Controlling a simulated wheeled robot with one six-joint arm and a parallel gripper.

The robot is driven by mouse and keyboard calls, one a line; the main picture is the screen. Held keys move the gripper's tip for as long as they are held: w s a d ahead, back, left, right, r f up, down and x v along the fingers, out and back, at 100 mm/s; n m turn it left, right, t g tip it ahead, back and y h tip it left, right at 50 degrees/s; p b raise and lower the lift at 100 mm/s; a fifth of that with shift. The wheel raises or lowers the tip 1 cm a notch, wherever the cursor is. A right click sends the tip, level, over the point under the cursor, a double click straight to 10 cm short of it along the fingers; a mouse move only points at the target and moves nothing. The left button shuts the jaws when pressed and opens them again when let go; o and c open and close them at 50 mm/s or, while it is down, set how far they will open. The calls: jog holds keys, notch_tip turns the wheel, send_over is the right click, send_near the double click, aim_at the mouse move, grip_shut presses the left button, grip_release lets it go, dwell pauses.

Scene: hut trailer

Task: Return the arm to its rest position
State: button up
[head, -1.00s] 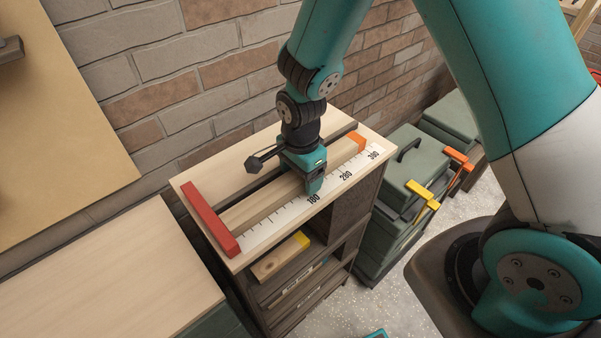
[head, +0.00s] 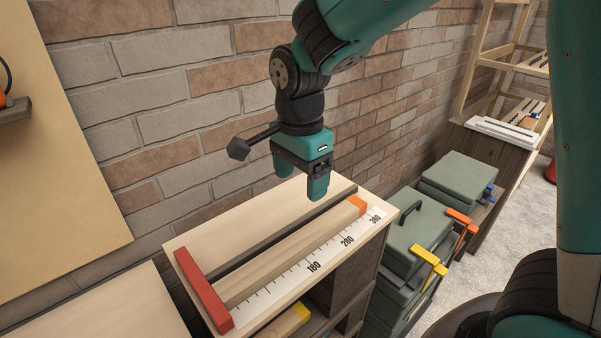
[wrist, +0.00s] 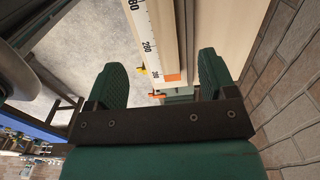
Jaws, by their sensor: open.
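My gripper (head: 301,178) is open and empty, pointing down in the air above the measuring bench (head: 235,217). Its two green fingers also show in the wrist view (wrist: 163,76), apart with nothing held between them. Below it, a long wooden bar (head: 290,252) lies along the printed scale (head: 325,257). The bar's near left end is at the red stop (head: 203,290), and its far right end is orange (head: 356,206). The wrist view shows the scale (wrist: 152,45) and the orange end (wrist: 172,78) beyond the fingers.
A brick wall (head: 160,97) stands close behind the bench. Green cases (head: 412,238) with yellow and orange clamps are to the right. A pale board (head: 75,130) is at the left. A wooden ladder-like frame (head: 490,62) stands at the back right.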

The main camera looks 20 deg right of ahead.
jog(key=s+a+r+n+y+b, duration=0.1)
jog(key=s+n+y, duration=0.1)
jog(key=s+n, duration=0.7)
jog(key=s+a+r+n+y+b, duration=0.1)
jog(key=s+a+n+y, duration=0.1)
jog(key=s+n, duration=0.7)
jog(key=n, duration=0.3)
jog(key=shift+a+r+n, duration=0.15)
jog(key=shift+r+n, duration=0.15)
